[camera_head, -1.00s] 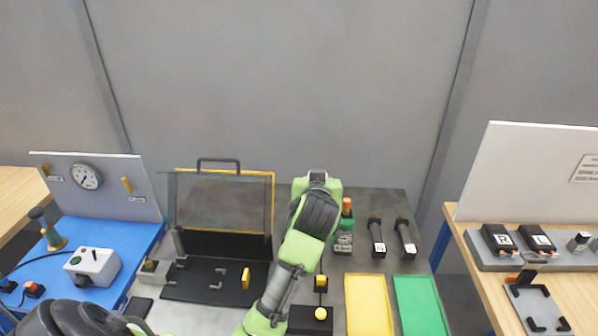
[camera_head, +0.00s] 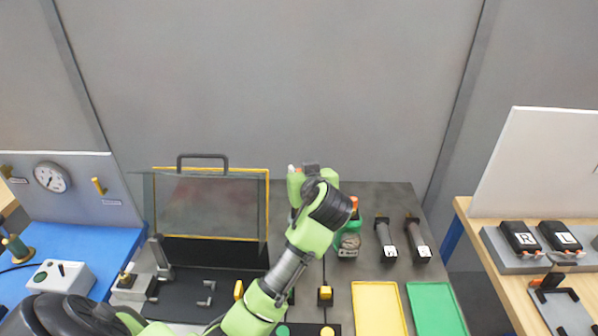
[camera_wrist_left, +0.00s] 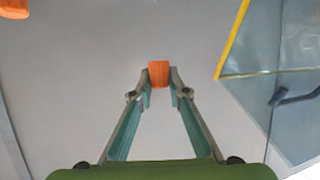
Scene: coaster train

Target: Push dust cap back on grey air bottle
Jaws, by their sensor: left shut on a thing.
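In the left wrist view my left gripper (camera_wrist_left: 159,80) is shut on a small orange cap (camera_wrist_left: 158,73), held between the fingertips with grey surface behind it. Another orange piece (camera_wrist_left: 14,8) shows at the top left of the wrist view. I cannot clearly identify the grey bottle. My right gripper is out of view.
A yellow-framed clear screen (camera_head: 210,203) stands left of my arm. Two dark handled tools (camera_head: 386,240) (camera_head: 418,241) stand to the right of the bottle-like thing. A yellow tray (camera_head: 378,306) and a green tray (camera_head: 435,307) lie in front.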

